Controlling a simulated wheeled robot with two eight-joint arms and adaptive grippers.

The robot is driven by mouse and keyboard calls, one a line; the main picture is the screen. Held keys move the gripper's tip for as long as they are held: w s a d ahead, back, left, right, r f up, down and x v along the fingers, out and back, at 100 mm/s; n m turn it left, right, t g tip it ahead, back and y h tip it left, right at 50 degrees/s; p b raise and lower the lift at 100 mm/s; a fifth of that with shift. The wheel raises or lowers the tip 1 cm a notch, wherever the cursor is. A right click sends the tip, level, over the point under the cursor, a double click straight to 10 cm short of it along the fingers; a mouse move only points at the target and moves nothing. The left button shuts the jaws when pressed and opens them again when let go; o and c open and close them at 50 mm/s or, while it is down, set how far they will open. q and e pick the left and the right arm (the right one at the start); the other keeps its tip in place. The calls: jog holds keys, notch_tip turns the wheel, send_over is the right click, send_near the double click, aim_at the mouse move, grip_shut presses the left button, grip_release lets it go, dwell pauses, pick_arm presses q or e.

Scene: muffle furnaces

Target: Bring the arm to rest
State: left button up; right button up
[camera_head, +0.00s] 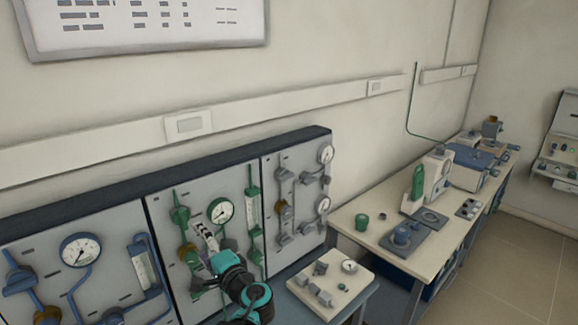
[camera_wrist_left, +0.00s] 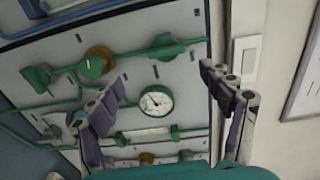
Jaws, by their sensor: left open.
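My left gripper (camera_head: 207,240) is in front of the middle panel of a wall-side gas panel board (camera_head: 158,225), its arm coming up from the bottom edge. In the left wrist view the two fingers of this gripper (camera_wrist_left: 163,88) stand wide apart with nothing between them. Beyond them is the panel with green pipes, a green valve (camera_wrist_left: 165,48) and a round gauge (camera_wrist_left: 156,101). I cannot tell exactly how far the fingertips are from the panel. The right gripper is in neither view.
A low bench with a pale block of fittings (camera_head: 335,284) stands right of my left arm. The floor (camera_head: 515,270) at the right is clear.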

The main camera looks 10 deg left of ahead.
pick_arm(q)
jog(key=s+d+f+n+g+h+b, duration=0.1)
jog(key=s+f+n+g+h+b, duration=0.35)
jog(key=s+f, duration=0.75)
jog(key=s+d+f+n+h+b, duration=0.3)
jog(key=s+d+f+h+b, duration=0.2)
jog(key=s+d+f+h, duration=0.4)
jog(key=d+f, duration=0.2)
jog(key=d, duration=0.1)
jog(key=shift+s, duration=0.2)
jog(key=shift+n, duration=0.25)
